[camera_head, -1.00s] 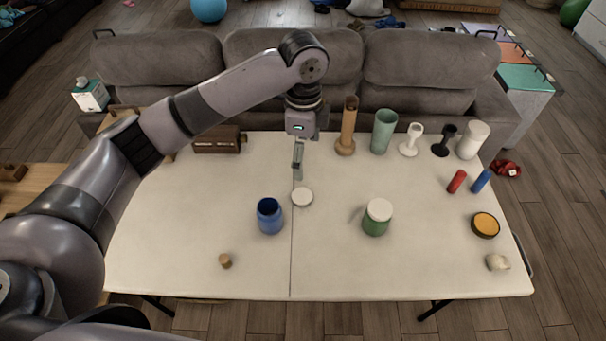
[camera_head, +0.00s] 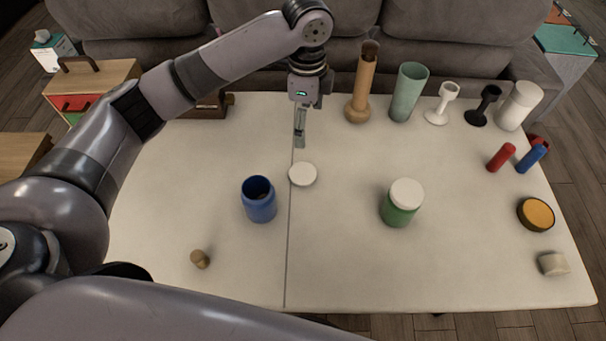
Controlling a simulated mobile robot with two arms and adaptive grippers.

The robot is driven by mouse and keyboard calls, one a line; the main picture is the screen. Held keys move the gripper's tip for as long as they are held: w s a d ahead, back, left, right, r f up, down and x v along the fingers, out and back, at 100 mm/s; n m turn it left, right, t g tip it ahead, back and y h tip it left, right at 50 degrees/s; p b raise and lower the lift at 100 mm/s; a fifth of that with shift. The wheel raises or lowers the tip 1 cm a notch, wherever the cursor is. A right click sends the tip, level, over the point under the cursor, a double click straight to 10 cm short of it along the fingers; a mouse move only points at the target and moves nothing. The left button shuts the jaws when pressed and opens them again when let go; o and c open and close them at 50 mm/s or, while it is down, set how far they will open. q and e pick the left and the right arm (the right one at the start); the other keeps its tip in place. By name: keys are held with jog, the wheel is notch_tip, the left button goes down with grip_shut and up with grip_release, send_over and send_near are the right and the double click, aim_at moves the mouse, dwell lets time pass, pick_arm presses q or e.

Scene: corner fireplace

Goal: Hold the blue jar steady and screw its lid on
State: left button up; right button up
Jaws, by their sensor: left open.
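The blue jar (camera_head: 259,202) stands upright and uncovered left of the table's middle seam. A white round lid (camera_head: 303,174) lies flat on the table, just behind and to the right of the jar. My left gripper (camera_head: 300,142) points down above the table, just behind the white lid; it is open, with nothing seen between its fingers. A green jar (camera_head: 398,205) with a white lid on it stands to the right. My right gripper is not in view.
A cork-coloured piece (camera_head: 200,259) lies at the front left. Along the back right stand a wooden vase (camera_head: 362,85), a green cup (camera_head: 408,92) and white and black goblets. Red and blue cylinders, an orange-topped tin (camera_head: 536,214) and a pale piece lie at the right.

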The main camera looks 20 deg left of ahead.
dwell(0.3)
pick_arm(q)
jog(key=shift+f, duration=0.15)
send_over(303, 173)
jog(key=f, duration=0.8)
jog(key=w+f, duration=0.1)
jog(key=f, duration=0.3)
jog(key=shift+d+p, duration=0.2)
jog(key=shift+p, duration=0.2)
jog(key=shift+s, duration=0.1)
jog(key=shift+s+f, duration=0.1)
jog(key=shift+f, duration=0.3)
jog(key=f, duration=0.3)
jog(key=shift+s+a+f+p, duration=0.2)
jog(key=shift+s+f+p, duration=0.1)
jog(key=shift+p, duration=0.1)
jog(key=shift+f, duration=0.4)
